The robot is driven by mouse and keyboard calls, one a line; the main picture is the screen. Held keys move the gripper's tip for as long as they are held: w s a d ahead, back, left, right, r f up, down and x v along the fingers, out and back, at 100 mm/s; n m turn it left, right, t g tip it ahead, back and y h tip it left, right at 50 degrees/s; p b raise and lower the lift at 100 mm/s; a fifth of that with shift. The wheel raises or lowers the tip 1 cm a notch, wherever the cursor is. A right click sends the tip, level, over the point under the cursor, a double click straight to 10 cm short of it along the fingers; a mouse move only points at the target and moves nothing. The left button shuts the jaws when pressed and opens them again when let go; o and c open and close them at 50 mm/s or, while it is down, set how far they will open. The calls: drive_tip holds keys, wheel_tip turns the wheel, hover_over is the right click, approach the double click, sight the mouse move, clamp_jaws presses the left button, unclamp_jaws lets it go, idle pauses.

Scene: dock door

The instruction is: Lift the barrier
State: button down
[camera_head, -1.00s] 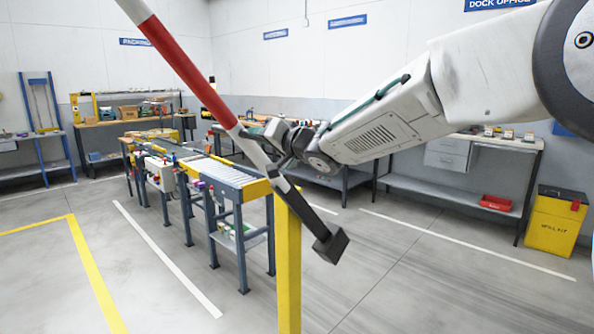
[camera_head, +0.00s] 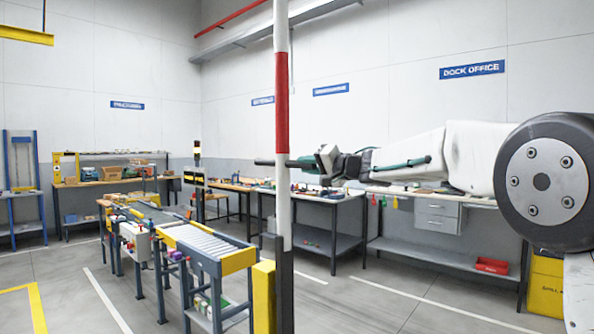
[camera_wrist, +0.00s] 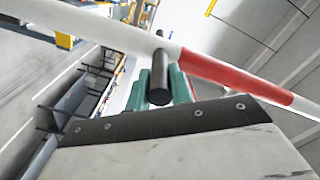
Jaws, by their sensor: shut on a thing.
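The barrier pole (camera_head: 282,105), white with red bands, stands almost upright in the middle of the head view; its top runs out of the picture. Its dark lower end (camera_head: 286,290) is beside the yellow post (camera_head: 263,297). A black handle (camera_head: 268,162) sticks out sideways from the pole. My gripper (camera_head: 309,164) is at the handle, just right of the pole. In the wrist view the pole (camera_wrist: 230,76) crosses slantwise, and the green fingers of my gripper (camera_wrist: 160,86) are shut around the black handle (camera_wrist: 158,72). Part of the grip is hidden.
A roller conveyor (camera_head: 203,240) stands left of the post. Workbenches (camera_head: 320,194) line the back wall. A yellow bin (camera_head: 545,287) is at the right. Open floor (camera_head: 370,310) lies right of the post.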

drive_tip(key=shift+w+d+f, duration=0.1)
drive_tip(key=shift+d, duration=0.05)
drive_tip(key=c, duration=1.3)
unclamp_jaws()
drive_tip(key=shift+a, duration=0.25)
drive_tip(key=shift+o, duration=0.2)
drive_tip(key=shift+d, duration=0.35)
drive_tip(key=v, duration=0.7)
